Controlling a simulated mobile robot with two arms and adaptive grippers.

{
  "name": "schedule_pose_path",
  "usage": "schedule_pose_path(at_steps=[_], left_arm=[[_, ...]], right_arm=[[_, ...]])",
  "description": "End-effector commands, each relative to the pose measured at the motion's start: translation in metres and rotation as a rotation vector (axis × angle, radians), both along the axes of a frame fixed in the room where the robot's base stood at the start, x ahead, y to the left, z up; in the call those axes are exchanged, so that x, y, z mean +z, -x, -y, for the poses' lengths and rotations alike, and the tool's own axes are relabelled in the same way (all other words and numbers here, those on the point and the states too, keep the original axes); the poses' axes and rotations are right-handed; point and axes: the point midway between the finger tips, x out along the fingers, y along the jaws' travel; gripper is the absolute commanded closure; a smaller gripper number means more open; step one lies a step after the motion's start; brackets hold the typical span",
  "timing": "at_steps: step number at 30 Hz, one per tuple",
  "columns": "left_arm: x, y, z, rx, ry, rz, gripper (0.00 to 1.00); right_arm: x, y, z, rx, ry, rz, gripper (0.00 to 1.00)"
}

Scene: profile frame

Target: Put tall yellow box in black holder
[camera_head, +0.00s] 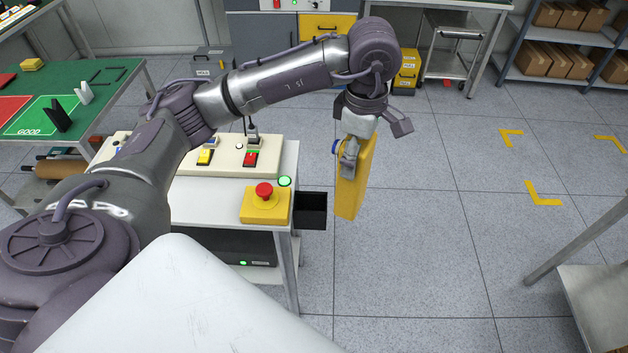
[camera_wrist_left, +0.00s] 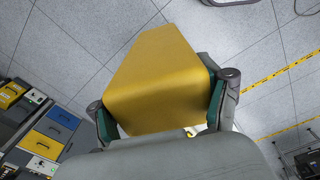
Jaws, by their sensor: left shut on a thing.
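The tall yellow box (camera_head: 352,185) hangs upright, slightly tilted, in my left gripper (camera_head: 349,158), to the right of the white workbench. In the left wrist view the box (camera_wrist_left: 165,80) fills the space between the two fingers of my left gripper (camera_wrist_left: 165,108), which is shut on it. The black holder (camera_head: 311,211) is an open box fixed at the right side of the workbench. The yellow box is to the right of the holder and apart from it in the picture. My right gripper is not in view.
The white workbench (camera_head: 215,205) carries a yellow box with a red emergency button (camera_head: 264,195) and a panel with switches (camera_head: 222,158). A green table (camera_head: 75,105) stands at left. A metal table (camera_head: 598,300) is at lower right. The floor between is clear.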

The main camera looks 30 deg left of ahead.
Motion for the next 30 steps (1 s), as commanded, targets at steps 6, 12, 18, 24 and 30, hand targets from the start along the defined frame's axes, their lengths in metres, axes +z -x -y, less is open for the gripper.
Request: schedule_pose_path(at_steps=[6, 12, 18, 24, 30], left_arm=[[0.02, -0.026, -0.004, 0.569, 0.021, -0.009, 0.93], [0.025, -0.034, -0.009, 0.781, 0.025, -0.019, 0.93], [0.008, -0.035, -0.044, 0.806, 0.02, -0.024, 0.93], [-0.019, -0.038, -0.089, 0.804, 0.021, -0.024, 0.93], [-0.038, -0.04, -0.118, 0.799, 0.025, -0.02, 0.93]], right_arm=[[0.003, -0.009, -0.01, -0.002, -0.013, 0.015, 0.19], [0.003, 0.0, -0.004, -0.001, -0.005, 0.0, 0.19], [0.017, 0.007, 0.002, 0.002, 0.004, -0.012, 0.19], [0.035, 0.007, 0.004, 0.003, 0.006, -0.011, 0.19], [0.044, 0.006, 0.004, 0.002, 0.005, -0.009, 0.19]])
